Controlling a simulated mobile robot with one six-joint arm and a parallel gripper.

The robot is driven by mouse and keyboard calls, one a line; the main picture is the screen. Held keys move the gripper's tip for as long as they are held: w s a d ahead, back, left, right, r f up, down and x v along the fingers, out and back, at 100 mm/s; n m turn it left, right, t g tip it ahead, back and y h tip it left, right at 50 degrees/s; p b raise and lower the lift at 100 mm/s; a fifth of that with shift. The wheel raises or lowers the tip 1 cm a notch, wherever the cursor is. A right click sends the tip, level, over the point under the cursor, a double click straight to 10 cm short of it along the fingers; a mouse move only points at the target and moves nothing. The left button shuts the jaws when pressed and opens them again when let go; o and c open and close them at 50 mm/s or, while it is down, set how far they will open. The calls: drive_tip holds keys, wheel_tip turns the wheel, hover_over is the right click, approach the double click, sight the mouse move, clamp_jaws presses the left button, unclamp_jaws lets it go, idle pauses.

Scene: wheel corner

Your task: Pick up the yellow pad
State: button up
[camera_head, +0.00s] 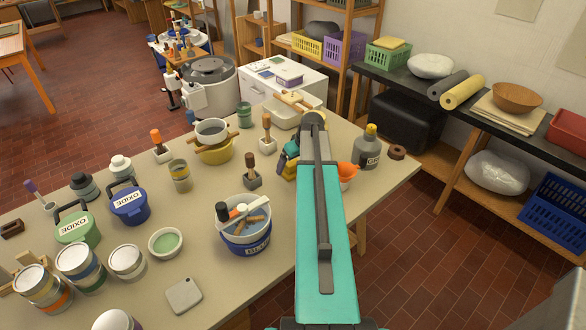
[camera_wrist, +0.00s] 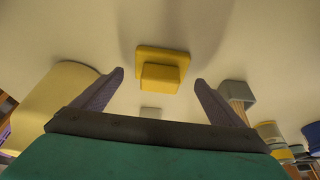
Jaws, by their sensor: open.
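The yellow pad (camera_wrist: 162,66) shows in the wrist view as a small yellow block on a wider flat yellow plate. It lies on the pale tabletop. My gripper (camera_wrist: 161,76) is open, with one grey finger to the left of the pad and one to the right, and clear gaps on both sides. Nothing is held. In the head view my teal arm reaches over the table and hides most of the gripper. A patch of yellow shows beside the arm's far end there, but I cannot tell whether it is the pad.
In the wrist view a large pale-yellow rounded thing (camera_wrist: 58,98) stands close left, and a grey block (camera_wrist: 238,91) stands right.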

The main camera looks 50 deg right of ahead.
drive_tip(key=shift+p+x, duration=0.3)
drive_tip(key=shift+x, duration=0.9)
drive_tip(key=shift+c, duration=0.4)
drive_tip(key=c, duration=1.1)
